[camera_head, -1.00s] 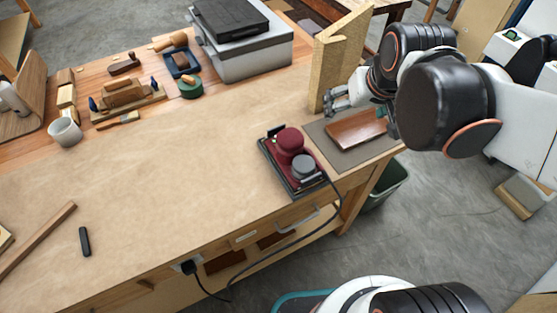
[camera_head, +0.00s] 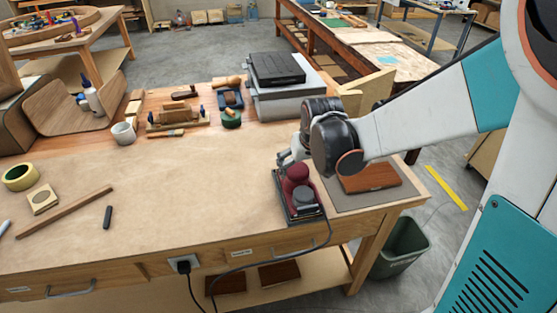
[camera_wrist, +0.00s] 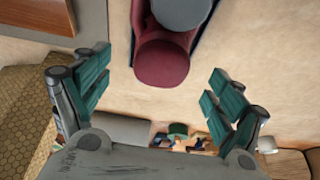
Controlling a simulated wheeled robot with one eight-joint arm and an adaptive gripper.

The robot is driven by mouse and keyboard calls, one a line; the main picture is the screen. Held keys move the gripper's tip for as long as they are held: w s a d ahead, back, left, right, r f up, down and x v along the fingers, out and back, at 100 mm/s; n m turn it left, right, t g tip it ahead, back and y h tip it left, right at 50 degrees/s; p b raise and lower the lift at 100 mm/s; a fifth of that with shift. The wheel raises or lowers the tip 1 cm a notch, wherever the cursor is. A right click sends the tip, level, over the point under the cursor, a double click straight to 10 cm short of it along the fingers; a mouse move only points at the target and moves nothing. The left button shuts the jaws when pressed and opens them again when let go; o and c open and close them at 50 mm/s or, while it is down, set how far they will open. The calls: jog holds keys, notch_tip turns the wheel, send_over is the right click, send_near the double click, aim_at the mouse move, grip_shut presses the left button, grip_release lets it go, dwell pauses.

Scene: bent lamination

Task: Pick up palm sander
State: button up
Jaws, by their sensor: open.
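The palm sander (camera_head: 298,190) stands on the workbench near its front right part. It has a dark red body with a round knob, a grey round part and a dark base. Its cord runs down over the front edge. My gripper (camera_head: 285,158) is just behind and above the sander in the head view. In the wrist view my gripper (camera_wrist: 160,88) is open, with teal finger pads wide apart. The sander's red knob (camera_wrist: 162,65) shows between and beyond the fingers, with nothing held. The sander's far part is cut off by the top edge of the wrist view.
A grey mat (camera_head: 345,200) with a reddish-brown wood board (camera_head: 370,177) lies right of the sander. A tan angled block (camera_head: 368,92) and a grey case (camera_head: 285,100) stand behind. The cord reaches a socket (camera_head: 184,264) on the bench front.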

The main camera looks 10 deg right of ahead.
aim_at(300, 185)
jog(key=b+x, duration=0.1)
jog(key=x, duration=0.1)
jog(key=b+x, duration=0.1)
jog(key=x, duration=0.2)
jog(key=b+x, duration=0.1)
jog(key=x, duration=0.2)
jog(key=shift+w+a+f, duration=0.15)
jog(key=shift+w+a, duration=0.05)
jog(key=shift+w, duration=0.15)
jog(key=c, duration=1.5)
